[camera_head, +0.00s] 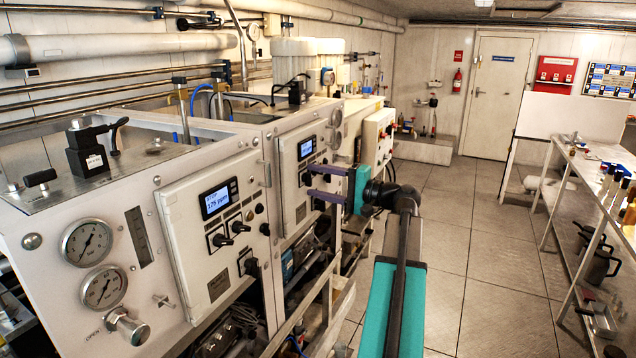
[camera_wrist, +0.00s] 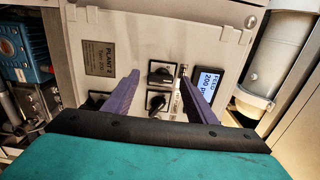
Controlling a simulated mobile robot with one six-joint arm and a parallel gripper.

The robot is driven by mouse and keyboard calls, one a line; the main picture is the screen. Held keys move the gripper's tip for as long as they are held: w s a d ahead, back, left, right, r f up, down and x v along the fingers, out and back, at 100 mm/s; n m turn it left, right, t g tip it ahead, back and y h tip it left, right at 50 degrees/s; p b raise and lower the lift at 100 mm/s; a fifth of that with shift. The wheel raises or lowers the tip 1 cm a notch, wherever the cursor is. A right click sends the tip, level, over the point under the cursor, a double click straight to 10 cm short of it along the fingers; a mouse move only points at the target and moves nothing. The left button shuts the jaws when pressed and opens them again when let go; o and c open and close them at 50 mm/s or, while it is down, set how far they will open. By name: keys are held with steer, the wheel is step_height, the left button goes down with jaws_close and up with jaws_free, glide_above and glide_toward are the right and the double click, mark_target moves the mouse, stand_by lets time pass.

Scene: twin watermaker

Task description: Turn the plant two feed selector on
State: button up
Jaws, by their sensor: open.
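The plant two panel is the second white control panel (camera_head: 290,205) in the head view. In the wrist view its plate (camera_wrist: 99,59) reads "PLANT 2", and a lit display (camera_wrist: 207,82) shows about "200". A black rotary knob (camera_wrist: 161,72) sits between my fingertips. A second knob (camera_wrist: 157,100) is just below it, and a third (camera_wrist: 97,98) is partly hidden by the left finger. I cannot read which is the feed selector. My gripper (camera_head: 309,180) is open at the panel, its purple fingers (camera_wrist: 159,79) on either side of the upper knob. Contact is unclear.
A similar nearer panel (camera_head: 212,230) with gauges (camera_head: 88,243) beside it stands at left. The tiled floor (camera_head: 500,260) is clear; a bench (camera_head: 590,205) stands at right.

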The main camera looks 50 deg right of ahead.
steer(key=shift+s, duration=0.1)
steer(key=b+v, duration=0.3)
steer(key=v, duration=1)
steer(key=shift+s+d+b, duration=0.15)
steer(key=shift+s+b, duration=0.2)
steer(key=shift+b, duration=0.05)
